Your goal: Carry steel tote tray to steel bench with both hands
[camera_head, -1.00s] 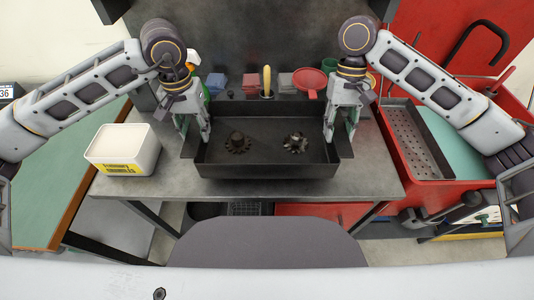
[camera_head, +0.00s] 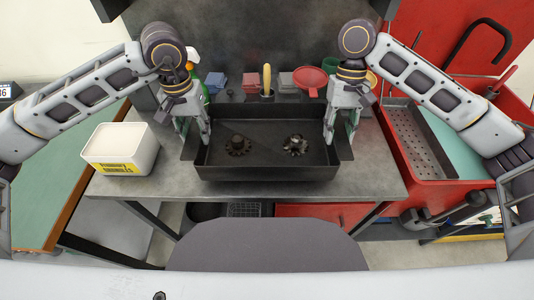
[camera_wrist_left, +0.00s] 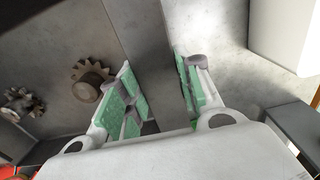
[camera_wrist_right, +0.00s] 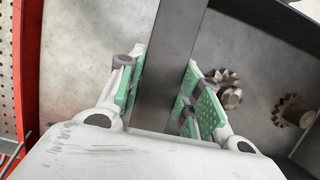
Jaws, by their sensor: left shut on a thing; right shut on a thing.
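The steel tote tray (camera_head: 265,172) is a dark open tray at the middle of the steel bench (camera_head: 370,178). Two dark gears lie in it, one left (camera_head: 238,146) and one right (camera_head: 295,144). My left gripper (camera_head: 193,136) is shut on the tray's left wall, which also shows between its green pads in the left wrist view (camera_wrist_left: 150,60). My right gripper (camera_head: 342,134) is shut on the right wall, seen between its pads in the right wrist view (camera_wrist_right: 170,70). I cannot tell whether the tray's base touches the bench.
A white bin (camera_head: 122,148) with a yellow label stands left of the tray. Small coloured boxes (camera_head: 250,82), a yellow-handled tool (camera_head: 267,80) and a red funnel (camera_head: 309,78) are behind it. A red cart with a perforated tray (camera_head: 412,140) is at the right.

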